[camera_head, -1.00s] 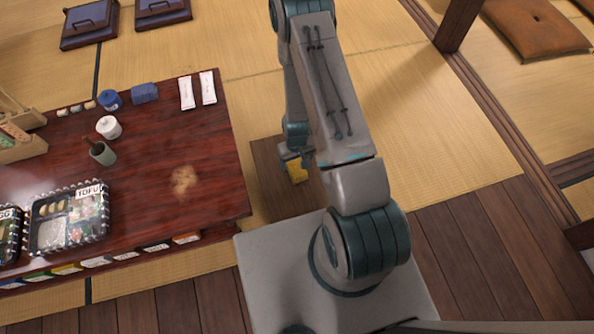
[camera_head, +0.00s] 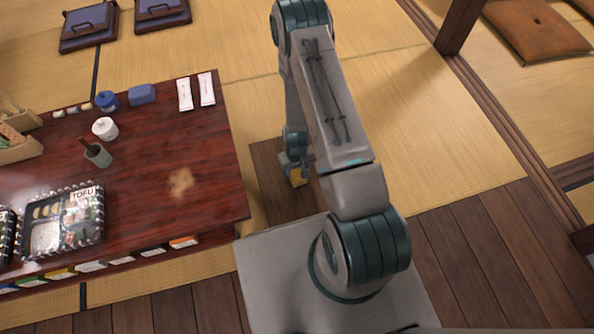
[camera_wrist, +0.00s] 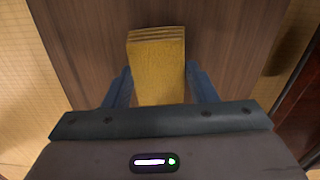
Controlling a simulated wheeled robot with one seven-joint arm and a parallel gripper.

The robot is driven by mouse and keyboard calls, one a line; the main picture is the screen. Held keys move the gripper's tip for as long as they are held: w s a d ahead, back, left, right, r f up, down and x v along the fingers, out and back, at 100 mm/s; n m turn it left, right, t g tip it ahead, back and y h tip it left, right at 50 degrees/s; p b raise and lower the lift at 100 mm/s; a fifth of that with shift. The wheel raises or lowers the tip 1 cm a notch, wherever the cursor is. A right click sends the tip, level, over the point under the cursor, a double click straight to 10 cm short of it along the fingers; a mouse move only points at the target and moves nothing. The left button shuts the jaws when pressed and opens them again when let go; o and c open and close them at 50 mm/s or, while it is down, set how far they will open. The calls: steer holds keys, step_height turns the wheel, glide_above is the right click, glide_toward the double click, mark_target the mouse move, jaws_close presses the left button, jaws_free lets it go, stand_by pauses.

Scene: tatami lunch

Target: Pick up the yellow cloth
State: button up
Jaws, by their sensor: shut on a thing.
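The yellow cloth (camera_wrist: 157,62) is a folded, layered block between the two fingers of my gripper (camera_wrist: 160,88) in the wrist view. The fingers touch its sides, and my gripper is shut on it.
A dark red table (camera_head: 215,150) stands to the left, with a brown powdery patch (camera_head: 180,182), a green cup (camera_head: 98,155), a white pot (camera_head: 105,128), white packets (camera_head: 206,89) and food trays (camera_head: 62,222). Tatami floor (camera_head: 420,130) is clear to the right. A wooden post (camera_head: 458,25) stands at upper right.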

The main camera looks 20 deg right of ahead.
mark_target(297, 171)
step_height(297, 171, up, 5)
steer(key=p, duration=0.2)
steer(key=shift+p, duration=0.3)
steer(key=s+r+p, duration=0.3)
steer(key=s+r, duration=0.3)
steer(key=s, duration=0.5)
steer(key=shift+s+d, duration=0.35)
steer(key=shift+d, duration=0.1)
steer(key=shift+o, duration=0.4)
